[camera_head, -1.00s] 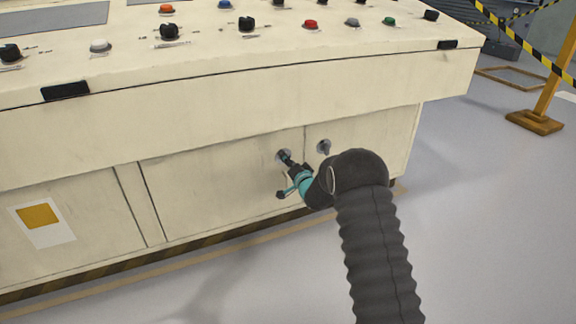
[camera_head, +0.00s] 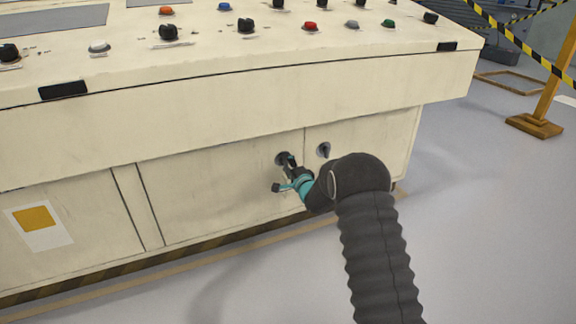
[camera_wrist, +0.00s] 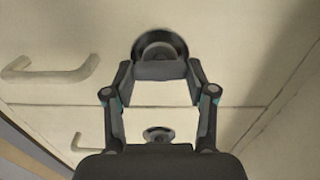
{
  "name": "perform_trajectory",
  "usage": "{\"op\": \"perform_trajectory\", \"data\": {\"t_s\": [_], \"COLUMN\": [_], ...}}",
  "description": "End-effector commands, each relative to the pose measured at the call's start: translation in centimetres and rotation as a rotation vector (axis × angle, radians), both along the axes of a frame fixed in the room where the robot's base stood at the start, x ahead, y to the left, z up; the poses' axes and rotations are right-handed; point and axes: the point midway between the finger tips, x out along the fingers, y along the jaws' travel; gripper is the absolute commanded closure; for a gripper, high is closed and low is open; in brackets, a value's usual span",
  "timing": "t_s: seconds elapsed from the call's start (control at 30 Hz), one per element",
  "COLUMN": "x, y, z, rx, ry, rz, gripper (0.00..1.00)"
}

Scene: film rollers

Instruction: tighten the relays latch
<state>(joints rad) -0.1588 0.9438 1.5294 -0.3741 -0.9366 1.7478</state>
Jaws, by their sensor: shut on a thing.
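A round latch (camera_head: 281,158) sits near the upper right corner of a cream cabinet door (camera_head: 215,195). My gripper (camera_head: 291,165) is at this latch, with its fingers shut on the latch's handle, which they mostly hide. In the wrist view the latch (camera_wrist: 160,40) shows as a dark ring just beyond my closed gripper (camera_wrist: 160,71). A second latch (camera_head: 323,149) is on the door to the right, apart from my gripper; a round latch (camera_wrist: 158,133) also shows between my fingers' linkages. I cannot read which latch is marked relays.
The cream console (camera_head: 230,85) overhangs the doors, with several knobs and buttons on top. Pale bar handles (camera_wrist: 50,75) stick out from the doors in the wrist view. A yellow post (camera_head: 555,85) with striped tape stands at right. Open grey floor (camera_head: 480,220) lies right of the console.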

Motion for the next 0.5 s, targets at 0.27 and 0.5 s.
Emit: {"op": "perform_trajectory", "data": {"t_s": [0.27,0.5], "x": [0.06,0.06], "y": [-0.08,-0.08], "z": [0.05,0.04], "rx": [0.006,0.005], "ry": [0.002,0.002], "rz": [-0.002,-0.002], "gripper": [0.79,0.19]}}
